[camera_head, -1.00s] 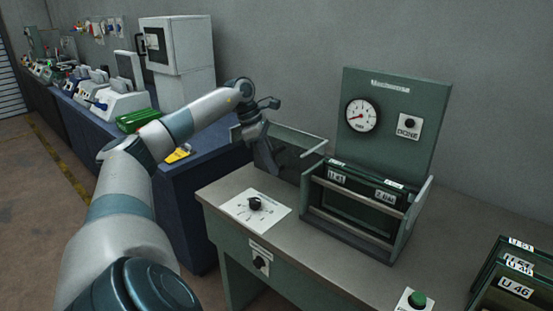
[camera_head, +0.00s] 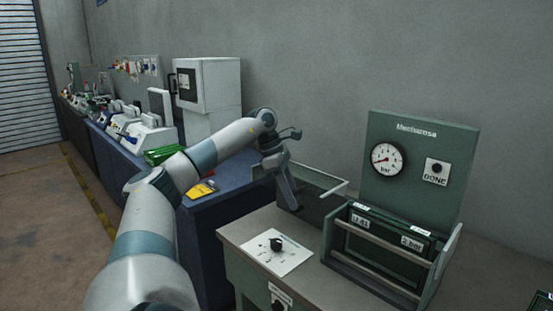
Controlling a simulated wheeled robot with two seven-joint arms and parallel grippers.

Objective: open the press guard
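The press (camera_head: 415,160) is a dark green panel with a gauge (camera_head: 388,159) and a DONE button plate (camera_head: 436,172). Its open-topped front bay (camera_head: 440,272) holds a dark labelled frame (camera_head: 385,232). The guard (camera_head: 325,178), a see-through panel with a pale top rail, stands swung out to the left of the bay, leaving the bay's front uncovered by it. My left gripper (camera_head: 289,205) points down beside the guard panel; I cannot tell whether it touches it. Its fingers overlap in this view, so their opening is unclear. My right gripper is out of view.
A blue cabinet (camera_head: 215,240) with a yellow item (camera_head: 201,190) and a green box (camera_head: 165,155) stands further left. The floor (camera_head: 50,230) at far left is clear.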

